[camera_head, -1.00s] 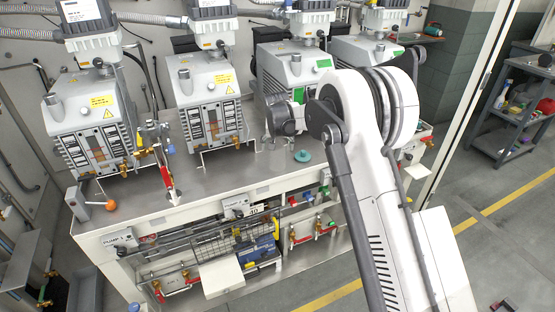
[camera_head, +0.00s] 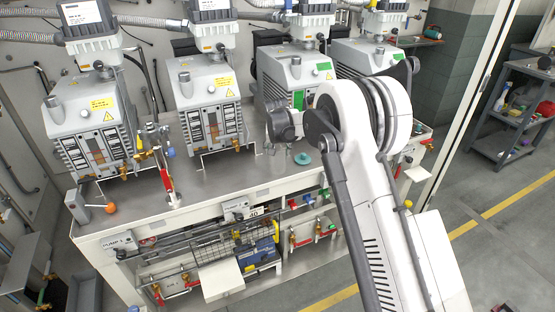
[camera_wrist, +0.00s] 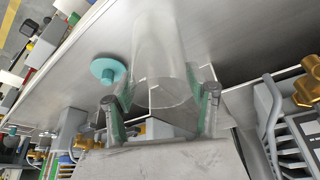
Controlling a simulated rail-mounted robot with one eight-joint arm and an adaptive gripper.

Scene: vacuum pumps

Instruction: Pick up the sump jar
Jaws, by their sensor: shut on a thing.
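The sump jar (camera_wrist: 160,60) is a clear, see-through cylinder in the wrist view. It stands out between the two fingers of my gripper (camera_wrist: 161,97), with their green inner pads on either side of it. My gripper is shut on the jar. Behind the jar is the grey metal bench top (camera_wrist: 235,45); I cannot tell whether the jar touches it. In the head view my arm's end is over the bench in front of the third pump, and the fingers are mostly hidden.
A teal round cap (camera_head: 302,158) lies on the bench, also seen in the wrist view (camera_wrist: 108,71). Several grey pumps (camera_head: 207,100) line the back. A valve with a red handle (camera_head: 166,180) and an orange knob (camera_head: 110,209) stand at the left. The mid-front bench is clear.

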